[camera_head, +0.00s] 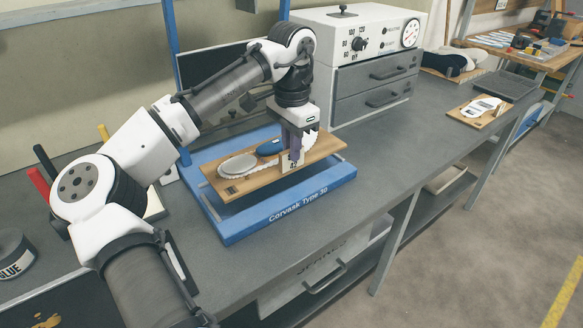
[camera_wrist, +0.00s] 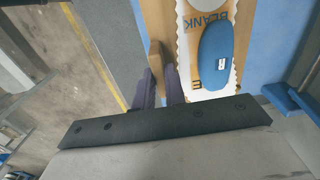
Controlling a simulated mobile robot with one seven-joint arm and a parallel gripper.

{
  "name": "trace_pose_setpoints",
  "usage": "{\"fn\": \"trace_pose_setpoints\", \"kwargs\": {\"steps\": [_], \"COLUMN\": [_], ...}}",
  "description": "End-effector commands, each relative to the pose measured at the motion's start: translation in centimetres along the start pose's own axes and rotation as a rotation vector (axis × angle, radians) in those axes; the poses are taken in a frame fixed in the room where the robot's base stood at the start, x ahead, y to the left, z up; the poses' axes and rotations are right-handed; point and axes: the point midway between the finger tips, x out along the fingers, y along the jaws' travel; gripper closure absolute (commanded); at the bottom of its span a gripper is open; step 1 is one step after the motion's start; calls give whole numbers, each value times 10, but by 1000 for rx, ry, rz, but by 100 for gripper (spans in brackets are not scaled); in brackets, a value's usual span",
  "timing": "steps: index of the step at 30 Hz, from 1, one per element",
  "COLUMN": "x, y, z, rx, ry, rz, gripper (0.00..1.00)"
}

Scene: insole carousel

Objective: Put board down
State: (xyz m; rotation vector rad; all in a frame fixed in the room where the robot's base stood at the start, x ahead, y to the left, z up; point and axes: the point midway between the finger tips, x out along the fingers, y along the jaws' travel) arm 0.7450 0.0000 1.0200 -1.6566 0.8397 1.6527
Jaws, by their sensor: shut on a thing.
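The board (camera_head: 237,190) is a wooden plank with an upright tab at its front edge, marked with a number. My gripper (camera_head: 294,158) is shut on this tab from above. The board is over the blue frame labelled "Corvask Type 30" (camera_head: 290,214); I cannot tell whether it touches it. On the board lie a pale insole blank (camera_head: 238,165) and a blue pad (camera_head: 270,147). In the wrist view the two fingers (camera_wrist: 162,88) close on the wooden tab, beside the blue pad (camera_wrist: 215,55) and the word "BLANK".
A white machine with a dial (camera_head: 370,35) and grey drawers (camera_head: 375,80) stands behind. Another board with a white insole (camera_head: 480,108) lies at the right. The grey bench is clear right of the frame.

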Motion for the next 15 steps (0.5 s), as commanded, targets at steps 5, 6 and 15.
{"fn": "trace_pose_setpoints", "kwargs": {"steps": [5, 6, 15], "x": [17, 20, 58], "y": [0, 0, 0], "z": [0, 0, 0], "rx": [-1, -1, -1], "ry": [-1, -1, 0], "rz": [-1, -1, 0], "gripper": [100, 100, 100]}}
